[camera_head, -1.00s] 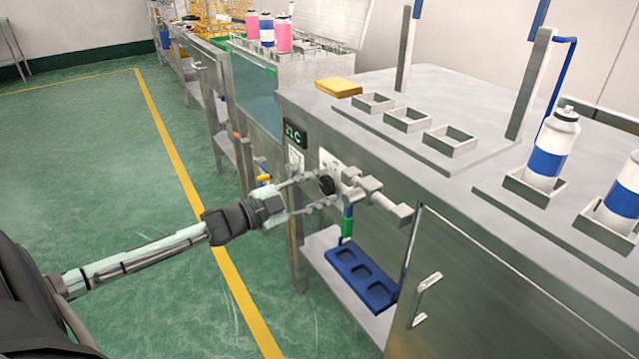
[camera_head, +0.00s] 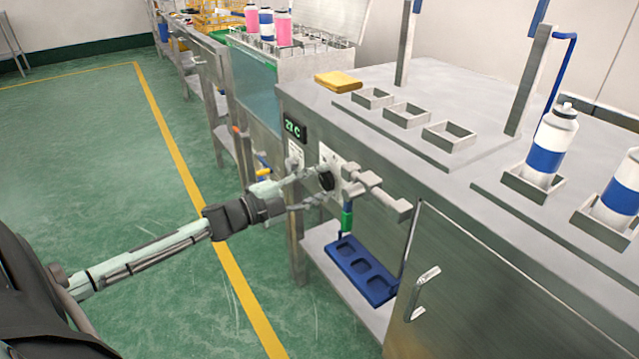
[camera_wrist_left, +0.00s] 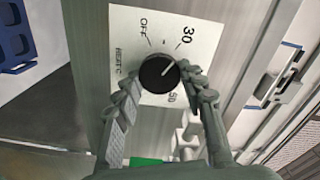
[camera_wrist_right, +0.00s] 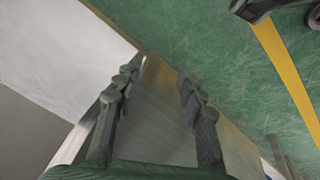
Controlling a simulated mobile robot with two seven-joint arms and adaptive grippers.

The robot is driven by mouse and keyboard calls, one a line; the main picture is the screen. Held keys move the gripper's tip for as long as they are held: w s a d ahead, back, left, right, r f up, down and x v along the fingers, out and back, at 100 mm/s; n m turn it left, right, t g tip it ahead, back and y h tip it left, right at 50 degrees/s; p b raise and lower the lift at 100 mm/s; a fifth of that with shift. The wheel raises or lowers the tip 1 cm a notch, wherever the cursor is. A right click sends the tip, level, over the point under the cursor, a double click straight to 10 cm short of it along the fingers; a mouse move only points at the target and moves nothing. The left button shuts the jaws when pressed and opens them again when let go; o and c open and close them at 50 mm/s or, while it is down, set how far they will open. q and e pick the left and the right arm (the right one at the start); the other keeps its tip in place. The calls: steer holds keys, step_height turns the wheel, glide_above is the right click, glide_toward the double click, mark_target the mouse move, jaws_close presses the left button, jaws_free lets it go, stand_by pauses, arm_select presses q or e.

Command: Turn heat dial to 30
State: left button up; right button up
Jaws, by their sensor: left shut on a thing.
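The black heat dial (camera_wrist_left: 158,73) sits on a white plate (camera_wrist_left: 150,25) marked OFF, 30 and 50. Its white pointer line aims up and right in the left wrist view, towards the 30 side and slightly below the 30 mark. In the head view the dial (camera_head: 326,179) is on the front of the steel bench, below a green display (camera_head: 294,129) that seems to read 21 C. My left gripper (camera_head: 318,186) is shut on the dial, one finger on each side. In the right wrist view my right gripper (camera_wrist_right: 157,84) is open and empty.
A pipe fitting (camera_head: 375,192) sticks out just right of the dial. A door handle (camera_head: 421,293) is further right. White-and-blue bottles (camera_head: 546,150) stand in holders on the bench top. The green floor at left is clear.

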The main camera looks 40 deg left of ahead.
arm_select(q)
steer(key=o, duration=1.2)
steer(key=shift+c, duration=0.2)
steer(key=shift+s, duration=0.1)
steer(key=v, duration=1.2)
steer(key=shift+f, duration=0.1)
